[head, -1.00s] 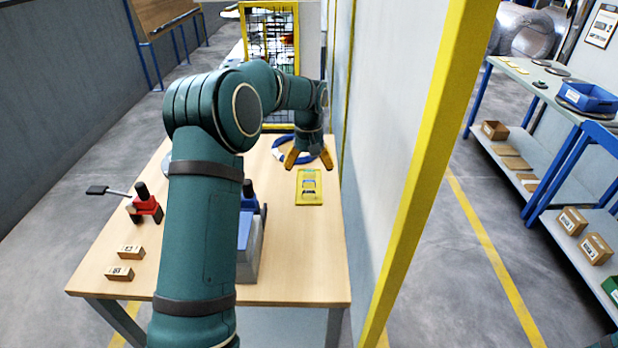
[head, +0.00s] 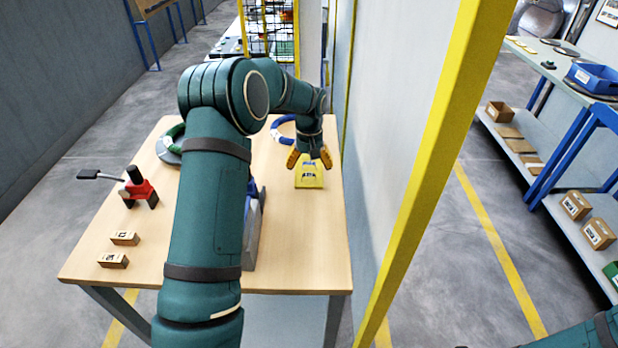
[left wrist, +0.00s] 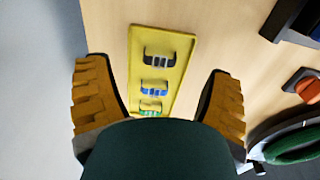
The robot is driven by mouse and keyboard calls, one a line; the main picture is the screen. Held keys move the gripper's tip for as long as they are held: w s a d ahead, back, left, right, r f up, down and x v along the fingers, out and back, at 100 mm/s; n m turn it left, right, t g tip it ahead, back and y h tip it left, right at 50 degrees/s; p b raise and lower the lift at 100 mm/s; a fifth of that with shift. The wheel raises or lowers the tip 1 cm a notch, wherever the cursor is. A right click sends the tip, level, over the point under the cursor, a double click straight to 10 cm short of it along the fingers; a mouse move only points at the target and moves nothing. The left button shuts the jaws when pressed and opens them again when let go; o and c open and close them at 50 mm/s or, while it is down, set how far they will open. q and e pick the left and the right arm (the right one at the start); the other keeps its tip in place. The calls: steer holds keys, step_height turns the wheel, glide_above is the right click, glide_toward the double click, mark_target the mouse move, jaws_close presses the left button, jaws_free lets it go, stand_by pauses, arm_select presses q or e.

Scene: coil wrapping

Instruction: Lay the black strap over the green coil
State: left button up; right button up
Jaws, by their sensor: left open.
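The black strap (left wrist: 159,55) is a small dark arch at one end of a yellow tray (left wrist: 181,45), beside a blue strap (left wrist: 155,88) and a green strap (left wrist: 151,107). The tray (head: 310,184) lies at the table's right side in the head view. My left gripper (head: 309,160) is open and empty above it, fingers pointing down; in the left wrist view its fingers (left wrist: 157,88) flank the tray. The green coil (head: 171,146) lies at the table's far left, partly hidden by my left arm; it also shows in the left wrist view (left wrist: 292,150). My right gripper is out of view.
A blue ring (head: 277,131) lies behind the tray. A red and black tool (head: 139,188) and small boxes (head: 124,238) stand on the left of the table (head: 300,255). A wall and a yellow post (head: 428,170) border the right side.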

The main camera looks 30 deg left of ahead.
mark_target(309, 174)
arm_select(q)
steer(key=f, duration=0.3)
steer(key=f+b, duration=0.1)
steer(key=f, duration=0.1)
steer(key=shift+w+a, duration=0.35)
steer(key=shift+w, duration=0.05)
steer(key=c, duration=1.1)
